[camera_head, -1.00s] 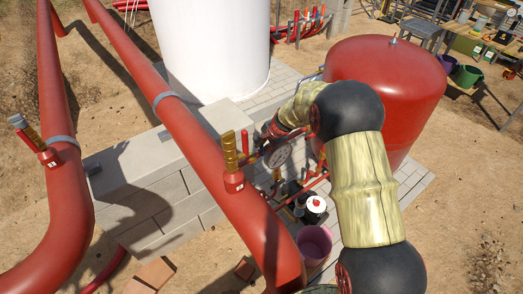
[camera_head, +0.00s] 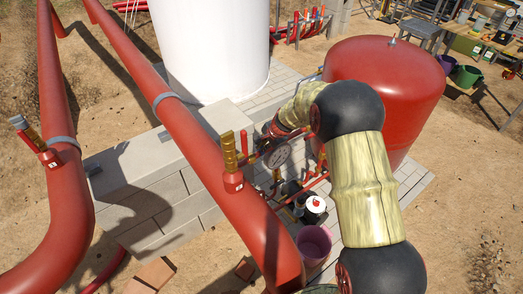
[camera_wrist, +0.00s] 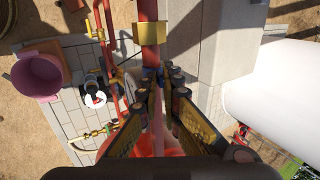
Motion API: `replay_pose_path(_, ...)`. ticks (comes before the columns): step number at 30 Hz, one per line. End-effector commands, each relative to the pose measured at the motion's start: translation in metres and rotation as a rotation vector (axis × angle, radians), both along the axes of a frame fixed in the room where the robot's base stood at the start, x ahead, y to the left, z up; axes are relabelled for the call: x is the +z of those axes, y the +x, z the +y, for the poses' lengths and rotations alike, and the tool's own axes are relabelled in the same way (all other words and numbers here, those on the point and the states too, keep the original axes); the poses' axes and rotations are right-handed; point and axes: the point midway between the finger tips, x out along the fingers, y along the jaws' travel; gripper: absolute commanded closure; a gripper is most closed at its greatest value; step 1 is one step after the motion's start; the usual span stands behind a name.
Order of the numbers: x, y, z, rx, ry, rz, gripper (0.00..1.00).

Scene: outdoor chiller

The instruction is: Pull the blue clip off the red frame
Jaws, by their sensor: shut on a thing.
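My gripper (camera_wrist: 162,80) reaches in among the red pipework in the wrist view, its two dark fingers slanting in toward each other. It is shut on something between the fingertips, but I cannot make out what. In the head view my arm bends down toward a round gauge, and the fingertips are hidden there. I cannot tell which red part is the frame; a red pipe (camera_wrist: 148,12) runs up from the fingertips in the wrist view.
A red tank (camera_head: 385,75) stands close to my arm. A thick red pipe (camera_head: 190,130) with a brass-topped valve (camera_head: 231,165) crosses beside a block wall (camera_head: 140,170). A pink bucket (camera_head: 313,243) and a white-topped canister (camera_head: 315,205) stand on the paving. A white tank (camera_head: 210,45) rises behind.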

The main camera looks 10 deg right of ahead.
Motion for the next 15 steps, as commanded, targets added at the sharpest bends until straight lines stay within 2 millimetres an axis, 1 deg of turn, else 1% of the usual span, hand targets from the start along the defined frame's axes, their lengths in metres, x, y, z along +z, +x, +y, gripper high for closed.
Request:
replay_pose_path(1,0.0081,0.0056,0.0008,0.0,-0.001,-0.015,1.0)
replay_pose_path(6,0.0132,0.0072,0.0011,-0.001,-0.002,-0.018,1.0)
replay_pose_path(9,0.0157,0.0077,0.0012,0.0,-0.001,-0.02,1.0)
replay_pose_path(15,0.0135,0.0046,0.0009,0.0,-0.002,-0.011,1.0)
